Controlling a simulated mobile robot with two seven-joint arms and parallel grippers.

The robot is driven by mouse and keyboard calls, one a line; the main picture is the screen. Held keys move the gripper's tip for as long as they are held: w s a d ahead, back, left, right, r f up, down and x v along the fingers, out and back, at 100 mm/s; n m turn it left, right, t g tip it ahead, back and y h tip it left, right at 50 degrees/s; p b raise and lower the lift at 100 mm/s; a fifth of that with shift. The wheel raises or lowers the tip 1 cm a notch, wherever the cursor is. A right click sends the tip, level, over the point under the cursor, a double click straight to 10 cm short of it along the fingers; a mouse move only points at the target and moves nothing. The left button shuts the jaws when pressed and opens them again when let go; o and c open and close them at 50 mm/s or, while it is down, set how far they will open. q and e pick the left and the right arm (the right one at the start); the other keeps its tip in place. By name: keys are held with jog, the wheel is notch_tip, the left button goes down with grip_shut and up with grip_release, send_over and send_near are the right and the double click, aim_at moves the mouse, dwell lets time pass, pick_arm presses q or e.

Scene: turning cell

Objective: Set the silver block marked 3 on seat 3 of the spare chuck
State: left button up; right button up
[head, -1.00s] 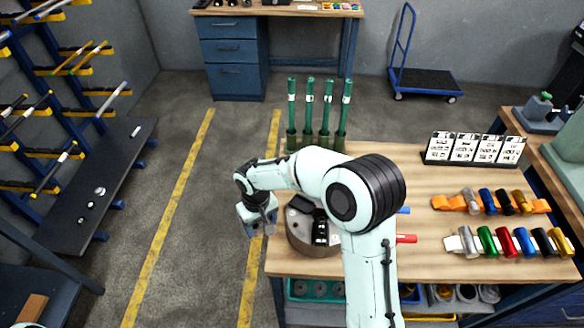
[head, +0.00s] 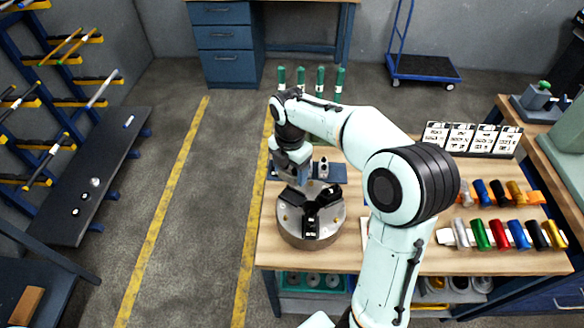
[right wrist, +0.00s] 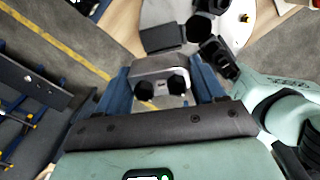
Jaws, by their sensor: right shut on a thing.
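The spare chuck (head: 290,226) is a round grey body with black jaws on top, at the near left of the wooden bench. It also shows at the top of the right wrist view (right wrist: 238,22). My right gripper (head: 300,181) is above the chuck's far left edge. In the right wrist view its blue fingers (right wrist: 160,85) are shut on a silver block (right wrist: 160,66) with two dark round holes in its face. The block appears held off the chuck. No number on it is readable, and I cannot tell which seat is which. My left gripper is not in view.
A blue tray (head: 337,172) lies behind the chuck. Green-handled tools (head: 300,76) stand at the bench's back left. A dark rack shelf (head: 98,170) stands left across the aisle.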

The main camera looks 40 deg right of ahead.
aim_at(292, 196)
jog(key=shift+s+d+r+n, duration=0.1)
jog(key=shift+d+r+n, duration=0.1)
jog(key=shift+n, duration=0.1)
jog(key=shift+f+b, duration=1.35)
jog(key=shift+f, duration=1.6)
pick_arm(q)
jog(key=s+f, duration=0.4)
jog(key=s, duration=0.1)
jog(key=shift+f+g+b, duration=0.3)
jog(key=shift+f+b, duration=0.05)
jog(key=shift+b, duration=0.05)
pick_arm(e)
jog(key=shift+f, duration=0.85)
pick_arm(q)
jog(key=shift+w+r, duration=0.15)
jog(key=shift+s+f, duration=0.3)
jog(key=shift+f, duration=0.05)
pick_arm(e)
jog(key=shift+f, duration=0.7)
jog(key=o, duration=1.3)
jog(key=shift+c, duration=0.2)
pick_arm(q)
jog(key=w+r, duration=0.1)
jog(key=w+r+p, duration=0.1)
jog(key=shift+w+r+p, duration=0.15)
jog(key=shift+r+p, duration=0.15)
pick_arm(e)
notch_tip(292, 196, up, 13)
jog(key=shift+r, duration=0.2)
